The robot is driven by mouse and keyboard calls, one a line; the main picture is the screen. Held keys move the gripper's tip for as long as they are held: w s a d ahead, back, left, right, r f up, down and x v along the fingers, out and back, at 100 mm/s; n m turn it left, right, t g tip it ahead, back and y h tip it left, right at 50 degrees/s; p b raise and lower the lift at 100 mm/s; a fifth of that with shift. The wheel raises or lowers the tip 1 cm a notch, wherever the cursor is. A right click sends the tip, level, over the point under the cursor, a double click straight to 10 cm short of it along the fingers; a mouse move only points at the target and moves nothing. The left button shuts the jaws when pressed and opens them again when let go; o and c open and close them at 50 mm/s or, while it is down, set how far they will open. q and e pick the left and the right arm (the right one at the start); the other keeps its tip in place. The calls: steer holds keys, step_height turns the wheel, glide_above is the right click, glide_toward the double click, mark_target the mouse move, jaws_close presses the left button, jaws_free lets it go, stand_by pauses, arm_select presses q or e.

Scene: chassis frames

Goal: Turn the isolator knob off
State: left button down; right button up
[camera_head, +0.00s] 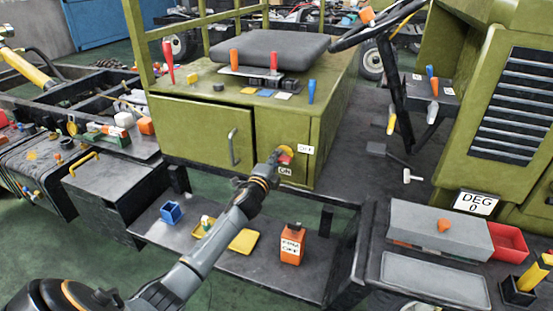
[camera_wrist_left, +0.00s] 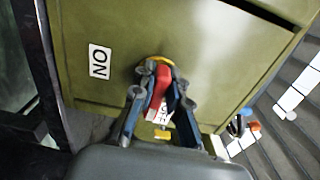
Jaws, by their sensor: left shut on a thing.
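The isolator knob, a red handle (camera_wrist_left: 161,82) on a yellow round plate (camera_wrist_left: 160,61), is on the front of the green cabinet (camera_head: 190,130). In the head view, the knob (camera_head: 285,159) is partly behind my left gripper (camera_head: 277,158). In the left wrist view, the two fingers of my left gripper (camera_wrist_left: 159,92) are shut on the red handle, one on each side. The ON label (camera_head: 285,171) is below the knob, and the OFF label (camera_head: 305,149) is to its right. The ON label (camera_wrist_left: 100,61) is left of the knob in the left wrist view. My right gripper is out of view.
A cabinet door handle (camera_head: 233,147) stands left of the knob. A grey box (camera_head: 440,237) is at the right.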

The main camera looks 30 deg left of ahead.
arm_select(q)
steer(key=shift+f+n, duration=0.1)
steer(key=shift+n, duration=0.2)
steer(key=c, duration=1.3)
jaws_free()
steer(key=shift+s, duration=0.15)
steer(key=v, duration=1.1)
steer(key=shift+s+d, duration=0.2)
steer(key=shift+s, duration=0.2)
